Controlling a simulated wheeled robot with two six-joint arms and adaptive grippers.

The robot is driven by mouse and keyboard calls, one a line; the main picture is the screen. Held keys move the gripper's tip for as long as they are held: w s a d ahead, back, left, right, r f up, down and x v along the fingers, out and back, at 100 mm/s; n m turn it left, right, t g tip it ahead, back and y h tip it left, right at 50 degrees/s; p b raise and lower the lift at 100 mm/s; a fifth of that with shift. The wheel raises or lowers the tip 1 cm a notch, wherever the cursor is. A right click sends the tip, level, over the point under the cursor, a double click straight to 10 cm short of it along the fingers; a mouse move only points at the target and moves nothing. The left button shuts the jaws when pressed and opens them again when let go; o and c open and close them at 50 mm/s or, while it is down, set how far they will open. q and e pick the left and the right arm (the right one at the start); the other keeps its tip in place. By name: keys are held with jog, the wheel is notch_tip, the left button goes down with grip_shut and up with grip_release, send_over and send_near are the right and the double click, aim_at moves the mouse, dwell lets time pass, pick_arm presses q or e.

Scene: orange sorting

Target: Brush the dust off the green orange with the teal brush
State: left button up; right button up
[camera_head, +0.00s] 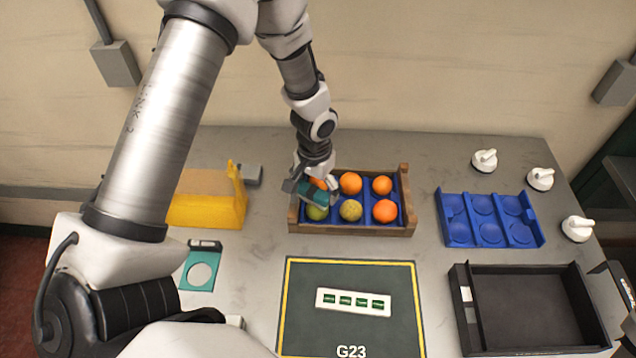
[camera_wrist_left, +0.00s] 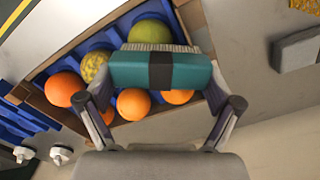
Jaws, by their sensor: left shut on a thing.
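My left gripper (camera_head: 312,186) is shut on the teal brush (camera_head: 319,195), over the left part of the wooden crate (camera_head: 350,230). In the left wrist view the brush (camera_wrist_left: 135,69) lies crosswise between the fingers, with a dark band at its middle. Its pale bristles point at the green orange (camera_wrist_left: 151,31) and appear to touch or nearly touch it. The green orange (camera_head: 316,212) sits in the crate's front left compartment, partly hidden by the brush. I cannot make out dust on it.
The crate also holds a speckled yellowish orange (camera_head: 350,210) and several plain oranges (camera_head: 386,211). A blue tray (camera_head: 447,217), a black bin (camera_head: 467,318) and white-knobbed objects (camera_head: 541,179) stand right. A dark mat (camera_head: 310,335) lies in front, a yellow holder (camera_head: 207,211) left.

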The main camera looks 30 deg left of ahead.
pick_arm(q)
jog(key=shift+d+r+p, duration=0.1)
jog(key=shift+d+p, duration=0.3)
jog(key=shift+d, duration=0.25)
notch_tip(320, 180, up, 5)
jog(key=p, duration=0.4)
jog(key=shift+r+p, duration=0.6)
jog(key=shift+r, duration=0.3)
